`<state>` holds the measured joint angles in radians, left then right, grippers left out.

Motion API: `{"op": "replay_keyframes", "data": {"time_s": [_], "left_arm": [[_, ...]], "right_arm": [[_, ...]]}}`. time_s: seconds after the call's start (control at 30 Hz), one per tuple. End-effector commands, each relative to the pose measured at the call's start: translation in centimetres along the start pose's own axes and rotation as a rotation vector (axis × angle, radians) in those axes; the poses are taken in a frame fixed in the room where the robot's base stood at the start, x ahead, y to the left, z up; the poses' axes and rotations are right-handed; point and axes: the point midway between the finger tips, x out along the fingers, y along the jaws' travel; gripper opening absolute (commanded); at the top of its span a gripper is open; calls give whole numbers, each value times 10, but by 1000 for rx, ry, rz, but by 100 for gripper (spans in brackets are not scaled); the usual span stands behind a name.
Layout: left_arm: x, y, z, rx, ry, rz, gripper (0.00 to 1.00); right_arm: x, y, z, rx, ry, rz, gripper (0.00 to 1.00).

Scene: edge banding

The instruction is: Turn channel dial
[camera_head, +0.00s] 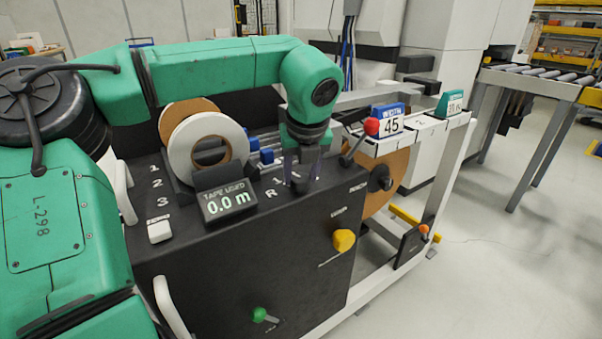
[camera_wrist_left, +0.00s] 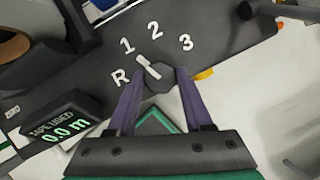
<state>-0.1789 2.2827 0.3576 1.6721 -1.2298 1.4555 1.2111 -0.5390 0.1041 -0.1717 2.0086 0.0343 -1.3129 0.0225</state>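The channel dial (camera_wrist_left: 159,80) is a dark faceted knob with a white pointer bar, on the black panel. In the left wrist view, R, 1, 2 and 3 are printed around it. Its pointer slants up-left, roughly toward the 1. In the head view, the dial (camera_head: 299,185) is partly hidden by my left gripper (camera_head: 303,174). My left gripper also shows in the left wrist view (camera_wrist_left: 158,76), with its purple fingers apart, one on either side of the dial. Small gaps seem to remain, though contact is hard to judge. My right gripper is not in view.
A tape display (camera_head: 228,201) reading 0.0 m stands left of the dial, below a white tape roll (camera_head: 207,146). A red-knobbed lever (camera_head: 371,127) rises close on the right. A yellow knob (camera_head: 344,240) and green knob (camera_head: 260,314) are on the front face.

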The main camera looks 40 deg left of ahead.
Motion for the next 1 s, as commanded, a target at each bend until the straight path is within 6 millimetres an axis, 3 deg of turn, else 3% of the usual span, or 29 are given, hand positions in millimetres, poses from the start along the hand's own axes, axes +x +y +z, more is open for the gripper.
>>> {"op": "replay_keyframes", "data": {"time_s": [0.03, 0.1, 0.57, 0.87, 1.0], "left_arm": [[0, 0, 0, 0, 0, 1, 20], [0, 0, 0, 0, 0, 1, 0], [-1, 1, 0, 86, -2, -35, 0], [-1, 2, 2, 294, -2, -125, 0], [-2, 3, 2, 417, -2, -177, 0]], "right_arm": [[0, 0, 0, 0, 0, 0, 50], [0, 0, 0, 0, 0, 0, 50], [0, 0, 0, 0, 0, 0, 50], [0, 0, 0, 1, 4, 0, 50], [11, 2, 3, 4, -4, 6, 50]]}}
